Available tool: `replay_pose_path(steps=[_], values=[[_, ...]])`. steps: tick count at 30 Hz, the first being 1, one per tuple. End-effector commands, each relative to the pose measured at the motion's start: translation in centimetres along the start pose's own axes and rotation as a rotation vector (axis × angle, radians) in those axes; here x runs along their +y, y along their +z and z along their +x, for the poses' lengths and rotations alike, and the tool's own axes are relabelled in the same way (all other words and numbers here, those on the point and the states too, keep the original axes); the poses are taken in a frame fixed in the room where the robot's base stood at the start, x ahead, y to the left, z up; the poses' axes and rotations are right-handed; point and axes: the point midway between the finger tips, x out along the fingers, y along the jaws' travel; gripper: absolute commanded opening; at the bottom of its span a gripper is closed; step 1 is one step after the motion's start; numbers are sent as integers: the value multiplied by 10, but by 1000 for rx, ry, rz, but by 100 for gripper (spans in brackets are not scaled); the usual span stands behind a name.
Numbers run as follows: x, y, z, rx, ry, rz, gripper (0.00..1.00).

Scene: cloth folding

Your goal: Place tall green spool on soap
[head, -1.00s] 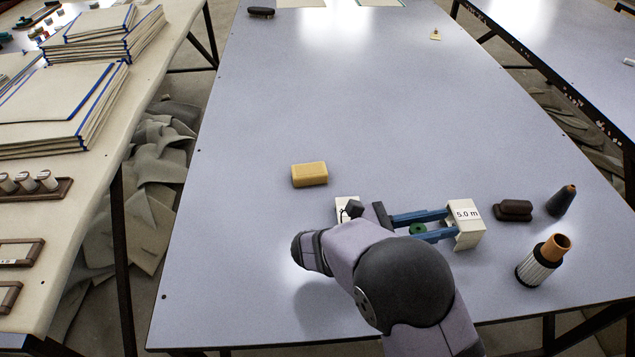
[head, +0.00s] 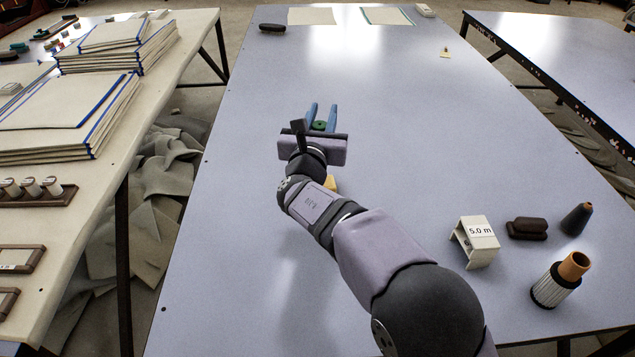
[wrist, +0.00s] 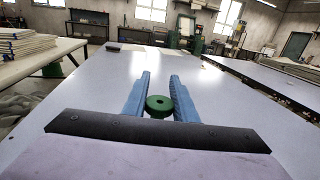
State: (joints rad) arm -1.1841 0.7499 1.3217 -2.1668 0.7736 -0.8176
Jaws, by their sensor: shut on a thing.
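The green spool (head: 320,126) sits between the two blue fingers of my gripper (head: 322,108), which is shut on it. The wrist view shows the spool (wrist: 158,106) as a round green top with a small centre hole, between the fingers (wrist: 160,76). How tall it is cannot be seen from these angles. The soap, a yellow-tan block (head: 331,183), lies on the table and is mostly hidden behind my arm. My gripper is beyond it, farther up the table.
At the right stand a white 5.0 m box (head: 475,242), a dark brown brush-like block (head: 527,229), a dark cone (head: 577,219) and a ribbed spool with an orange core (head: 561,280).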

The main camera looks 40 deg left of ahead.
Motion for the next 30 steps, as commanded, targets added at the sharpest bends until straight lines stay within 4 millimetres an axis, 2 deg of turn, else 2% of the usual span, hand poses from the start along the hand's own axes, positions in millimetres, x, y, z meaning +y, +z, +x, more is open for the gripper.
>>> replay_pose_path(steps=[8,21,30], values=[[6,-10,0,1,24,1,4],[6,-67,0,1,23,1,4],[6,-74,0,1,22,1,4]])
